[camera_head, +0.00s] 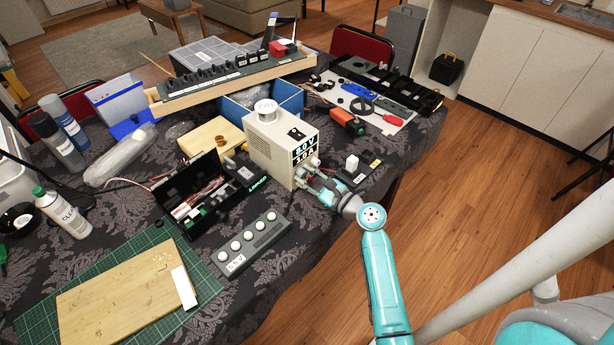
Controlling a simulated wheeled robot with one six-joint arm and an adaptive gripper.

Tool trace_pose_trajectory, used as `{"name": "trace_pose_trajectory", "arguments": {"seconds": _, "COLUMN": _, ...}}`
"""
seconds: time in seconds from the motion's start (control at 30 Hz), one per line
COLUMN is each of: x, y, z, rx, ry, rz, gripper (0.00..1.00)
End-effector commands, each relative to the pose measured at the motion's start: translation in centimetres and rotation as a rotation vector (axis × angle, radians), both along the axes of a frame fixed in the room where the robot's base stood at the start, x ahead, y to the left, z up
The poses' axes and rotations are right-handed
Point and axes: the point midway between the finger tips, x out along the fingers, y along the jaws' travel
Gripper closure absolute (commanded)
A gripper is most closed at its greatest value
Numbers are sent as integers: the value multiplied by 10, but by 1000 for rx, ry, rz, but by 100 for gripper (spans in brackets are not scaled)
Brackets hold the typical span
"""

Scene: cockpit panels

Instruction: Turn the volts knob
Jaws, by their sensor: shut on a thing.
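The power supply (272,139) is a beige box standing on the dark patterned tablecloth. Its front faces right and shows a lit display (305,149) with volts and amps readings. Light round knobs (314,162) sit below the display on the front face. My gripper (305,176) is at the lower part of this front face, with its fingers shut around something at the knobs. The gripper's fingers partly hide the lower front, so I cannot tell clearly which knob lies between them.
A grey box with white knobs (252,246) and an open black case (207,199) lie left of my gripper. A small dark panel with a white switch (352,164) is close on the right. A white roll (265,106) tops the supply. The table edge runs beneath my arm.

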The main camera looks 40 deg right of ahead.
Motion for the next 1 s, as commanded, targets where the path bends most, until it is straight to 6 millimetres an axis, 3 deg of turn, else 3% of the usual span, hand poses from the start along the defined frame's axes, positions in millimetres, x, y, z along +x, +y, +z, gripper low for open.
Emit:
{"name": "trace_pose_trajectory", "arguments": {"seconds": 0.6, "x": 0, "y": 2, "z": -1, "rx": -560, "ry": -15, "rz": 1, "gripper": 100}}
{"name": "trace_pose_trajectory", "arguments": {"seconds": 1.0, "x": 0, "y": 2, "z": -2, "rx": -771, "ry": -21, "rz": 1, "gripper": 100}}
